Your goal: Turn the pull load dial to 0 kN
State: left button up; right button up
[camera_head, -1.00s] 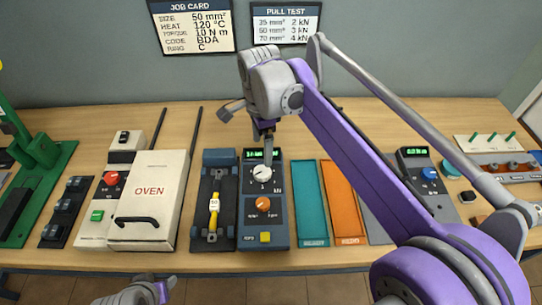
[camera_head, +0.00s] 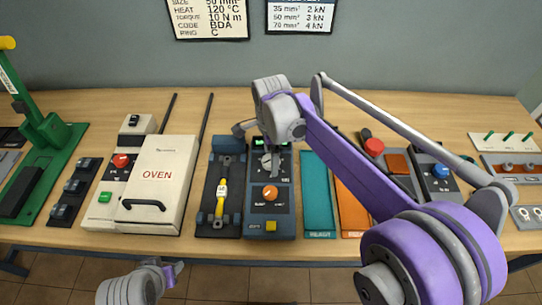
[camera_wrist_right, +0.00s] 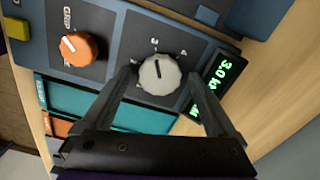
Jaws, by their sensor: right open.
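The pull load dial is a light grey knob (camera_wrist_right: 160,74) on a dark blue tester panel (camera_head: 283,205). A green display (camera_wrist_right: 222,72) beside it reads about 3.0 kN. My right gripper (camera_wrist_right: 162,80) is open, with one finger on each side of the knob in the right wrist view; I cannot tell whether the fingers touch it. An orange grip knob (camera_head: 270,193) and a yellow button (camera_head: 270,226) are below on the same panel. The left arm shows only partly at the bottom; its gripper is not visible.
A black fixture with a yellow-banded piece (camera_head: 221,200) stands close left of the tester, then the white oven (camera_head: 157,185). A teal tray (camera_head: 317,210) is close on the right. My right arm crosses above the orange tray (camera_head: 350,213).

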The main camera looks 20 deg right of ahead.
jog(key=c, duration=1.4)
jog(key=shift+o, duration=0.2)
